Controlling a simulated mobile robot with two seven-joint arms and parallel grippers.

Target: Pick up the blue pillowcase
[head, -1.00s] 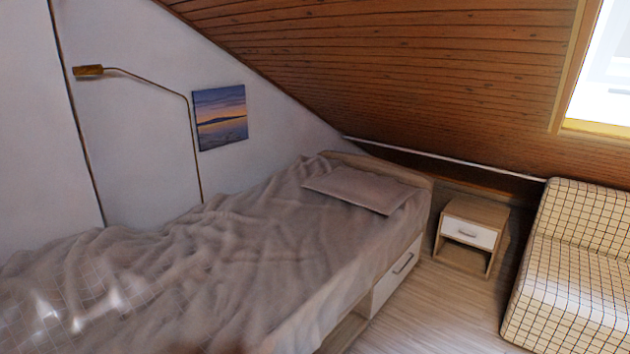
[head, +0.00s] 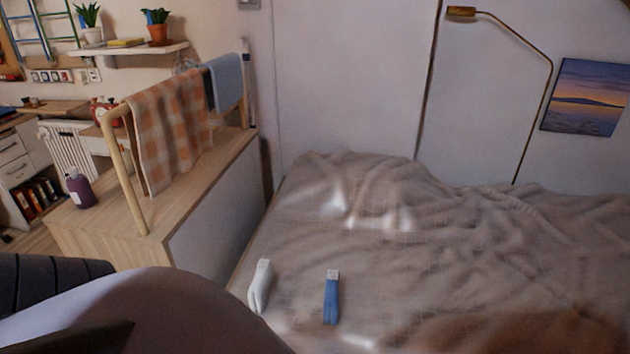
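A light blue cloth (head: 228,80), which looks like the blue pillowcase, hangs over the wooden rack at the left in the head view. An orange and white checked cloth (head: 168,125) hangs on the same rack in front of it and covers part of its left side. Neither of my grippers shows. A large dark and grey shape fills the lower left corner and seems to be part of my own arm.
The rack stands on a wooden cabinet (head: 215,200), with a purple bottle (head: 79,188) on top. The rumpled bed (head: 450,270) fills the right side. A small white item (head: 259,287) and a small blue item (head: 331,298) lie on it. A shelf (head: 130,52) holds plants.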

